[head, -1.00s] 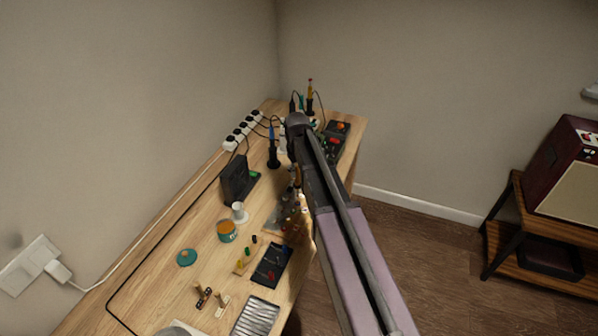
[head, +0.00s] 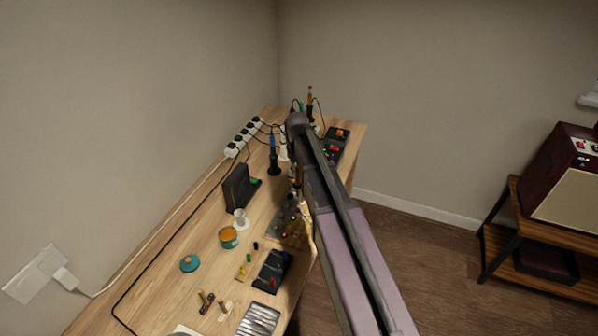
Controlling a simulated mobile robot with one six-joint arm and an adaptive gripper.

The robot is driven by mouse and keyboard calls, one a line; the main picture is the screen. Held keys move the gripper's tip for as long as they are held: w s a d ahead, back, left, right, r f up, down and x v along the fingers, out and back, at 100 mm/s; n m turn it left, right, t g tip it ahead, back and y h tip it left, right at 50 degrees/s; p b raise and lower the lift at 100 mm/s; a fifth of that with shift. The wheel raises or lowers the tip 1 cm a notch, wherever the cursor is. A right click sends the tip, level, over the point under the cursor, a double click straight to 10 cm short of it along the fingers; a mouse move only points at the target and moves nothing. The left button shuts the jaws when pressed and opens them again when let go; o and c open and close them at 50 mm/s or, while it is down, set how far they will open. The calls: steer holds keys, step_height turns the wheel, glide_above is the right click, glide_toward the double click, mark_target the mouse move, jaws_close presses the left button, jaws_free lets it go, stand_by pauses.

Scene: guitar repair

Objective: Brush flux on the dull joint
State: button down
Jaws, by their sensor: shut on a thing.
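An open teal tin with amber content, which looks like the flux (head: 228,238), stands on the workbench in the head view. Its teal lid (head: 189,263) lies apart, lower left. My gripper (head: 292,203) is mostly hidden beside and behind my arm, over the right edge of the bench. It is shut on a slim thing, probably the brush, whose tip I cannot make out. Below it lies a small cluster of parts on a grey plate (head: 279,229). The dull joint is too small and too covered to tell.
A dark upright box (head: 236,187) and a white cup (head: 240,217) stand behind the tin. A black tray (head: 272,271) and a silver tray (head: 259,320) lie at the front. A blue-handled tool stands in a holder (head: 274,163).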

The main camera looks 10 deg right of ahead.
steer(key=shift+d, duration=0.1)
steer(key=d+r+p, duration=0.2)
steer(key=d, duration=0.6)
stand_by(0.7)
steer(key=shift+a, duration=0.2)
stand_by(0.4)
